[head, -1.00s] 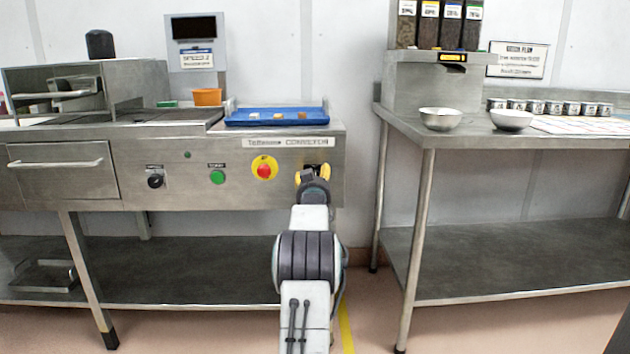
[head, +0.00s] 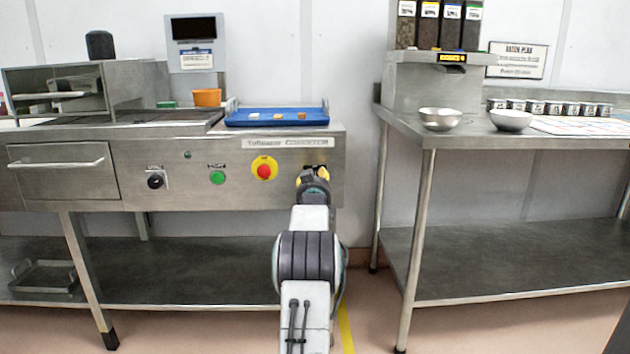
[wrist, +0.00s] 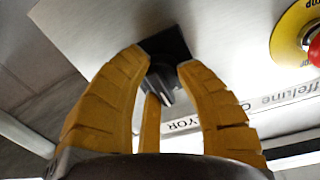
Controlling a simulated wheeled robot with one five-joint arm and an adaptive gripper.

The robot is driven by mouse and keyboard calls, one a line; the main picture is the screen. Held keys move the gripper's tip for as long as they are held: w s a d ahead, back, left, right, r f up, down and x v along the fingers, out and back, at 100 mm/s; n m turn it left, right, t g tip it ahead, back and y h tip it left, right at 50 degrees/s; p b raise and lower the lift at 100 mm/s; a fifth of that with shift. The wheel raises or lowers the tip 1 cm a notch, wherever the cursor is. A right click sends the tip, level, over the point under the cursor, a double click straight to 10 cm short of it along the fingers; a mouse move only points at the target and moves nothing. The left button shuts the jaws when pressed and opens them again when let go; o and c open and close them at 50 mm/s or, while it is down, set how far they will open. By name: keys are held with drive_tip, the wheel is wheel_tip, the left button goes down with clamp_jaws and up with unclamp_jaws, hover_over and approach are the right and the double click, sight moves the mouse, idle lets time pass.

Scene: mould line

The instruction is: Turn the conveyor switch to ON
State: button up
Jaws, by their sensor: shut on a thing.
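The conveyor switch (wrist: 171,45) is a black square plate with a dark knob on the steel front panel, seen close in the wrist view. My gripper (wrist: 163,64) has its yellow fingers on either side of the knob and is shut on it. In the head view my gripper (head: 314,176) is at the right end of the panel, below the conveyor label (head: 288,143), and covers most of the switch. I cannot read the switch's ON or OFF marks.
A red emergency stop on a yellow disc (head: 264,168) sits just left of my gripper. A green button (head: 217,178) and a black dial (head: 155,181) are further left. A blue tray (head: 250,121) lies above. A steel table (head: 440,143) stands at right, past a gap.

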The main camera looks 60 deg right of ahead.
drive_tip(key=shift+m, duration=0.3)
drive_tip(key=shift+w+m, duration=0.15)
drive_tip(key=shift+m, duration=2.55)
drive_tip(key=o, duration=1.2)
drive_tip(key=shift+a, duration=0.1)
drive_tip(key=v, duration=1.1)
drive_tip(key=shift+s+a+r, duration=0.2)
drive_tip(key=shift+a+r, duration=0.05)
drive_tip(key=shift+a, duration=0.1)
